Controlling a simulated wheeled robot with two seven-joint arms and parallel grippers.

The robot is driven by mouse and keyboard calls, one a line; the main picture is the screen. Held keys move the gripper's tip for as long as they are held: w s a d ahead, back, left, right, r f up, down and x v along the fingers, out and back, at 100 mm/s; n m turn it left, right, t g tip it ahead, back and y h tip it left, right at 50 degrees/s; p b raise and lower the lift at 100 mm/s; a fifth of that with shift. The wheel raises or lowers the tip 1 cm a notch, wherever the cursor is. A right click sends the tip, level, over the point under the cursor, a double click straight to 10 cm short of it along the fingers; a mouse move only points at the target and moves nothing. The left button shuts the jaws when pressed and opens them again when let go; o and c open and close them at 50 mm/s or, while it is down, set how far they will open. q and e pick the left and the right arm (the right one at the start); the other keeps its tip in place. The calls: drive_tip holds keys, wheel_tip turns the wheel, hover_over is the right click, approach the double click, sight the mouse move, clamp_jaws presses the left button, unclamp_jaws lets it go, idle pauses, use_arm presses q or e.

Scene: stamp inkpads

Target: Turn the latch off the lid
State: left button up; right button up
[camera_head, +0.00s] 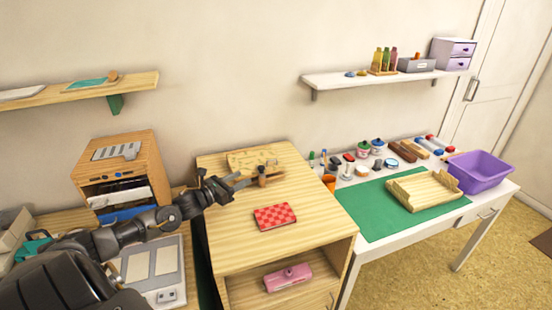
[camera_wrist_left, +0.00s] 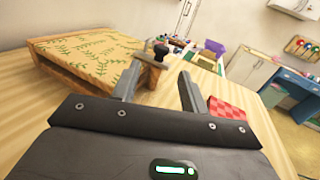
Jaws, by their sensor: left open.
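A flat wooden box with a leaf-patterned lid (camera_head: 245,158) lies at the back of the wooden cabinet top; the lid fills the upper left of the left wrist view (camera_wrist_left: 90,52). A small upright piece with a dark round knob, seemingly the latch (camera_head: 262,174), stands at the box's near right edge; it also shows in the left wrist view (camera_wrist_left: 158,50). My left gripper (camera_head: 240,184) is open and empty, just in front of the latch, with its fingers (camera_wrist_left: 160,82) apart and pointing toward it. I cannot tell whether they touch it. My right gripper is not in view.
A red checked flat item (camera_head: 275,216) lies on the cabinet top (camera_head: 310,222) in front of the box. A wooden organizer (camera_head: 122,165) stands left of my arm. A white table with a green mat (camera_head: 385,205), wooden tray (camera_head: 425,188) and purple bin (camera_head: 480,172) is to the right.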

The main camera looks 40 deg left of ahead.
sight(259, 168)
use_arm(q)
drive_tip(key=shift+s+r, duration=0.1)
drive_tip(key=shift+s, duration=0.05)
drive_tip(key=shift+d+r, duration=0.1)
drive_tip(key=shift+r, duration=0.25)
drive_tip(key=p+x, duration=0.1)
drive_tip(key=x, duration=0.5)
drive_tip(key=shift+p, duration=0.4)
drive_tip(key=x, duration=0.3)
drive_tip(key=shift+w+f+p, duration=0.1)
drive_tip(key=shift+w+p, duration=0.1)
drive_tip(key=shift+p, duration=0.15)
drive_tip(key=shift+w+d+f, duration=0.1)
drive_tip(key=shift+w, duration=0.4)
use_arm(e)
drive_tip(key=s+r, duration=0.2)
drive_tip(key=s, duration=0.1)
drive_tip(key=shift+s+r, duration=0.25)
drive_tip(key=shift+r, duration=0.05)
use_arm(q)
drive_tip(key=c, duration=0.9)
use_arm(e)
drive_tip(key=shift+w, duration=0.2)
